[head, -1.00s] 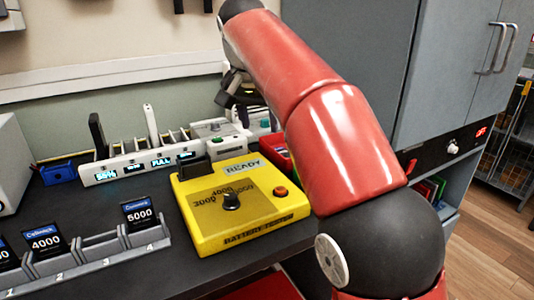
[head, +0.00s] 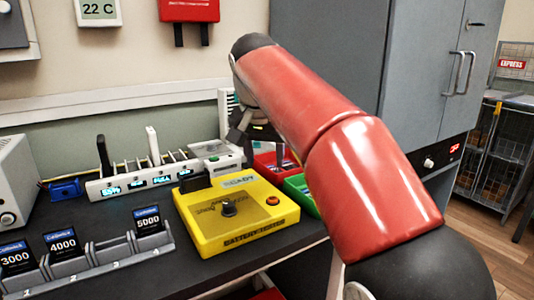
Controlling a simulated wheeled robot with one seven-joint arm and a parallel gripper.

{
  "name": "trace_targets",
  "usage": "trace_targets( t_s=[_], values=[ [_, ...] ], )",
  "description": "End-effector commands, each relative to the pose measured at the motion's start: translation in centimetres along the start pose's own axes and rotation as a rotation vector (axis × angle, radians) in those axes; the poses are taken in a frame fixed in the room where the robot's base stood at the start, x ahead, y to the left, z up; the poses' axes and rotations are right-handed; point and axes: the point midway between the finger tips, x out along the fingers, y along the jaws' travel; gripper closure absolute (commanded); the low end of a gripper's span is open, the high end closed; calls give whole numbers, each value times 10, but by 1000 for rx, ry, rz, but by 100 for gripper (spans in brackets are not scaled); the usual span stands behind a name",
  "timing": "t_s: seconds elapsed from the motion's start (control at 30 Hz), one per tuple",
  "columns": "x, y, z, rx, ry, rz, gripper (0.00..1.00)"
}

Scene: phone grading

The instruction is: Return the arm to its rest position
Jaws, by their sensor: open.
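My red arm reaches up from the lower right, and my gripper (head: 240,138) hangs near its far end, partly hidden behind the arm. It is open, and nothing shows between its fingers. It is above the back of the bench, behind the yellow battery tester (head: 240,212). The tester has a black dial, an orange button and a small screen.
A grey rack (head: 105,252) at front left holds cards marked 3000, 4000 and 5000. A white charging strip (head: 135,185) stands behind it. Red (head: 268,160) and green (head: 298,190) bins sit by the arm. A grey cabinet (head: 400,70) stands right.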

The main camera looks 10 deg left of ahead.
Motion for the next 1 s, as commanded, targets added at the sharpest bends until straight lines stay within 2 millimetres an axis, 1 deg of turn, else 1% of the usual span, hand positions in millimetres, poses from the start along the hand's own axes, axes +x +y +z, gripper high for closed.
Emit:
trace_targets(
  t_s=[0.07, 0.13, 0.17, 0.27, 0.3, 0.37, 0.4, 0.47, 0.5, 0.57, 0.6, 0.67, 0.7, 0.8, 0.9, 1.0],
  values=[
    [-2, 12, 2, 2, 1, -4, 53],
    [-2, 31, 7, -2, 0, -10, 53],
    [-2, 42, 10, -5, 1, -14, 53],
    [0, 84, 31, -19, 3, -31, 53],
    [2, 102, 43, -25, 7, -38, 53],
    [6, 127, 63, -34, 14, -47, 53],
    [10, 141, 78, -42, 19, -52, 53],
    [17, 162, 102, -53, 30, -58, 53],
    [23, 175, 119, -59, 37, -61, 53],
    [33, 192, 147, -67, 50, -62, 53],
    [41, 202, 166, -73, 58, -61, 53],
    [53, 215, 193, -80, 71, -58, 53],
    [62, 222, 210, -85, 78, -55, 53],
    [81, 235, 246, -93, 95, -46, 53],
    [96, 242, 270, -100, 106, -37, 53],
    [103, 246, 281, -103, 111, -33, 53]
  ],
)
